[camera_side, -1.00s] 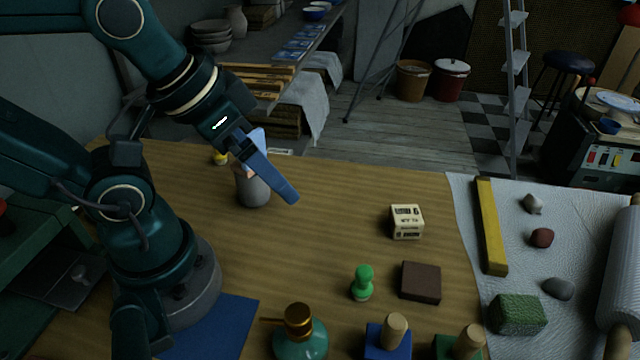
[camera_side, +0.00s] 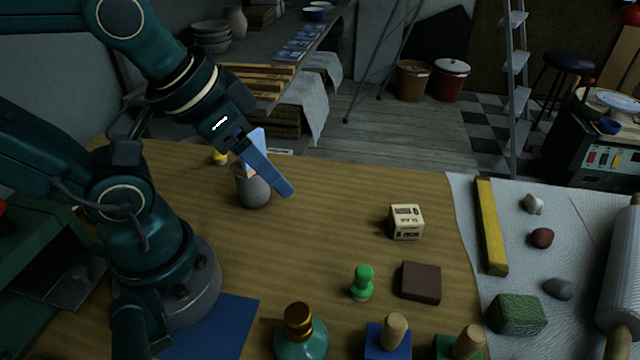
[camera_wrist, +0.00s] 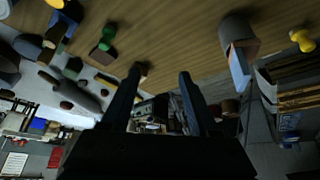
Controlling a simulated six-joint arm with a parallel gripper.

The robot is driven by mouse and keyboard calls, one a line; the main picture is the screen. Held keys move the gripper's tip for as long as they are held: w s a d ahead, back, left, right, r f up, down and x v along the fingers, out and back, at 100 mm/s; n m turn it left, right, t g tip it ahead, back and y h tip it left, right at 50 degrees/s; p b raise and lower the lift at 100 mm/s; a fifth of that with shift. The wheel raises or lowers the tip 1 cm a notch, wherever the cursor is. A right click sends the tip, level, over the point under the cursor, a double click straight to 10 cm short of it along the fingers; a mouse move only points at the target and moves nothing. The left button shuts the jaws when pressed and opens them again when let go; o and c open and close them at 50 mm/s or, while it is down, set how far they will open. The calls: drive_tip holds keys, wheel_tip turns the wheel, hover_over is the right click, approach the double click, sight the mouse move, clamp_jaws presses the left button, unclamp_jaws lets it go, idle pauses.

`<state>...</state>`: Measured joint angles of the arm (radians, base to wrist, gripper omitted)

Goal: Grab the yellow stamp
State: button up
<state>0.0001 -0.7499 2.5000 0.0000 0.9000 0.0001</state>
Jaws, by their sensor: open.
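The yellow stamp (camera_side: 220,157) stands on the far left of the wooden table, beyond the grey cup, and is partly hidden by my arm in the side view. In the wrist view the yellow stamp (camera_wrist: 302,39) is at the upper right edge, well outside my fingers. My gripper (camera_side: 286,190) is in the air near the grey cup, to the right of the stamp. In the wrist view my gripper (camera_wrist: 160,74) has its two fingers apart with nothing held between them.
The grey cup (camera_side: 254,193), with pale and blue pieces in its top, stands between gripper and stamp. A green stamp (camera_side: 362,283), a cream box (camera_side: 406,222) and a dark block (camera_side: 420,282) stand to the right. The middle of the table (camera_side: 330,215) is clear.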

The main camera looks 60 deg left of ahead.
drive_tip(key=shift+s, duration=0.1)
drive_tip(key=w+a+m+g+y, duration=0.3)
drive_tip(key=a+m+g+y, duration=0.25)
drive_tip(key=a, duration=0.55)
drive_tip(key=w+a+m+g+y, duration=0.35)
drive_tip(key=a+g+y, duration=0.2)
drive_tip(key=a, duration=0.65)
drive_tip(key=f, duration=0.4)
drive_tip(key=a+f+g, duration=0.1)
drive_tip(key=f, duration=0.3)
drive_tip(key=s+f+m+g, duration=0.1)
drive_tip(key=f, duration=0.3)
drive_tip(key=shift+a+f, duration=0.35)
drive_tip(key=shift+f, duration=0.05)
drive_tip(key=x, duration=0.7)
drive_tip(key=shift+s+a, duration=0.15)
drive_tip(key=shift+a, duration=0.1)
